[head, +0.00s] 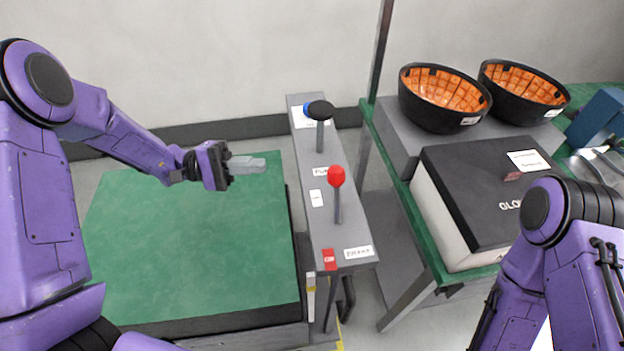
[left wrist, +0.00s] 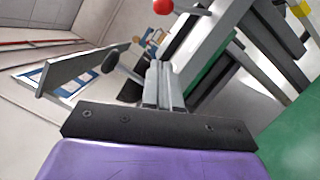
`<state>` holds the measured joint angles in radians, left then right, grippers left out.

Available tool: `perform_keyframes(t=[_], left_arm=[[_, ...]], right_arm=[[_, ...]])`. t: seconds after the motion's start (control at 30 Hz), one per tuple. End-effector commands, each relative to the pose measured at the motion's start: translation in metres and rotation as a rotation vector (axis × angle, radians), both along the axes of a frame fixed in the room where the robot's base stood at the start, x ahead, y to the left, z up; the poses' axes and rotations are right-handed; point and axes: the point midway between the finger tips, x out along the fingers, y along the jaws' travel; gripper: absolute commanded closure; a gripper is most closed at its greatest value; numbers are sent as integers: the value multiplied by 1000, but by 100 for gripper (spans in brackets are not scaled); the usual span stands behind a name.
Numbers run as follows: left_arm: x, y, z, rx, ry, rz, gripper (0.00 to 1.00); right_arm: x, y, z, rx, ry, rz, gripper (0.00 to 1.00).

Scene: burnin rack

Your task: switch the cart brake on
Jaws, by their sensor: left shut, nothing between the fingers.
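A narrow grey console (head: 330,235) stands right of the green-topped cart (head: 190,245) in the head view. It carries a lever with a red knob (head: 336,176), and farther back a lever with a black knob (head: 321,110). White labels lie beside both levers; the front label (head: 358,252) is too small to read surely. A red tag (head: 329,260) sits at the console's front edge. My left gripper (head: 262,164) is shut and empty over the cart, left of the red knob and apart from it. Its closed fingers (left wrist: 158,85) show in the left wrist view, with a red knob (left wrist: 162,6) at the top.
A green-edged bench (head: 410,215) on the right holds a black-lidded box (head: 480,190), two black bowls with orange insides (head: 440,95) (head: 525,85) and a blue object (head: 597,118). The cart top is clear.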

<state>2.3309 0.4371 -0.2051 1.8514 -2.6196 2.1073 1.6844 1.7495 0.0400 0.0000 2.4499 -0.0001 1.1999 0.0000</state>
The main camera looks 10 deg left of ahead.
Motion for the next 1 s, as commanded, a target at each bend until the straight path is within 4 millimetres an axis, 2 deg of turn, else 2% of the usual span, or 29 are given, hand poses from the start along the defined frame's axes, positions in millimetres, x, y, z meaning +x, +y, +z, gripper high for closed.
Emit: perform_keyframes(t=[0.37, 0.47, 0.87, 1.0], left_arm=[[0, -4, 3, 0, 0, 1, 100], [1, -17, 6, 0, 1, 0, 100], [9, -101, 18, 1, 2, -1, 100], [-5, -116, 28, 0, 1, 3, 100]], right_arm=[[0, 0, 4, 0, 0, 0, 57], [0, 0, 9, 0, 0, 0, 57], [0, 0, 38, 0, 0, 0, 57], [0, 0, 51, -1, -1, 0, 57]])
